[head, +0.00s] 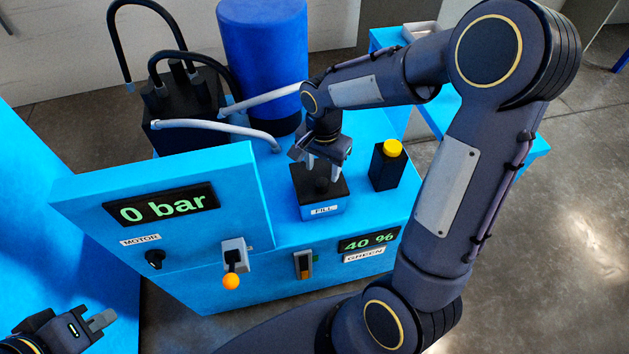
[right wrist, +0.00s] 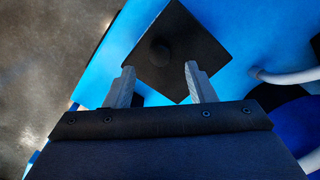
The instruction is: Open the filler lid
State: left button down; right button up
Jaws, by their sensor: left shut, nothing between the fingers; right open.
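My right gripper (head: 322,166) is over the lid, fingers pointing down and open. In the right wrist view its two fingertips (right wrist: 159,73) are spread to either side of the knob's line, with nothing between them. My left gripper (head: 101,320) is shut and empty at the lower left, away from the machine.
A black block with a yellow button (head: 392,148) stands right of the filler. The front has a 0 bar display (head: 162,206), a black MOTOR knob (head: 155,259), an orange-tipped lever (head: 231,281) and a 40 % display (head: 368,242). A blue drum (head: 264,60) and pale hoses are behind.

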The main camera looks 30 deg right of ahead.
aim_at(322, 182)
notch_tip(322, 182, down, 6)
jog(key=shift+r+b, duration=0.1)
jog(key=shift+b, duration=0.35)
grip_shut()
